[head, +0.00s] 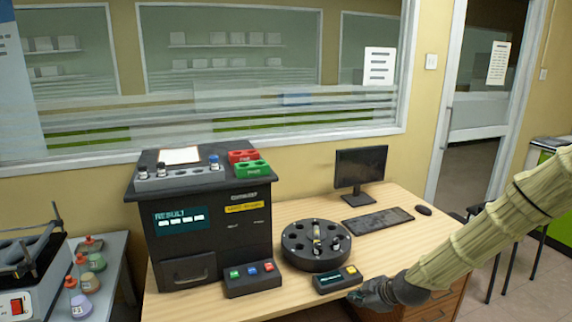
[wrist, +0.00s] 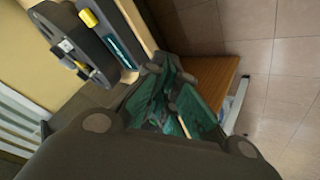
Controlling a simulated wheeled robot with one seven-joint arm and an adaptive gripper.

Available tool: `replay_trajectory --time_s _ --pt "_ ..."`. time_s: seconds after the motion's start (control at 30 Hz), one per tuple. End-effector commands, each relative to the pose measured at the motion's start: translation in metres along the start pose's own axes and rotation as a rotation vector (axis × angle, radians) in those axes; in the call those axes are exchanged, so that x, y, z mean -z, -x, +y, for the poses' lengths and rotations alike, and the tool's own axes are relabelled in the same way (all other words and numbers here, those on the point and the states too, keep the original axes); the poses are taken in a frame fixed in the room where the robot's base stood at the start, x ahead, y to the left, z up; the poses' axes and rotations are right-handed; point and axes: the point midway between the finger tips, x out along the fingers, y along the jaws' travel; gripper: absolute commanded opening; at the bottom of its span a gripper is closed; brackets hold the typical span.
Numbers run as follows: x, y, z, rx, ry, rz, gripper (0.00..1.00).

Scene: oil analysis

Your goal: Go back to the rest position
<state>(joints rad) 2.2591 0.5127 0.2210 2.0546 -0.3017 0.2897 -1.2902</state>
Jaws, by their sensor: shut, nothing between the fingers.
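My gripper (head: 368,294) is at the front edge of the wooden desk (head: 290,210), close to the small black control box with a yellow button (head: 337,280). My arm reaches in from the right side of the head view. In the wrist view the fingers of my gripper (wrist: 168,92) are together with nothing between them. The round black carousel (head: 316,246) stands just behind the control box and holds a few vials.
A black analyser (head: 208,230) with a result screen stands on the desk's left, with a three-button box (head: 252,279) before it. A monitor (head: 360,172), keyboard (head: 377,220) and mouse (head: 424,210) are at the back right. A side table with bottles (head: 90,284) is at left.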

Motion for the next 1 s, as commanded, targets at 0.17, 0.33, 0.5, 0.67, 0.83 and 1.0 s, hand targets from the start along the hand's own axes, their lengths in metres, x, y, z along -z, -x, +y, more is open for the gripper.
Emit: replay_trajectory --time_s 0.17,0.33,0.5,0.67,0.83,1.0 --pt "-0.019 -0.012 -0.041 0.042 -0.102 -0.042 0.00" --pt "-0.042 -0.023 -0.096 0.088 -0.238 -0.103 0.00" --pt "-0.082 -0.029 -0.181 0.140 -0.452 -0.220 0.00" --pt "-0.122 -0.019 -0.263 0.163 -0.665 -0.357 0.00" --pt "-0.165 0.008 -0.347 0.148 -0.884 -0.523 0.00" --pt "-0.200 0.045 -0.412 0.093 -1.065 -0.673 0.00"
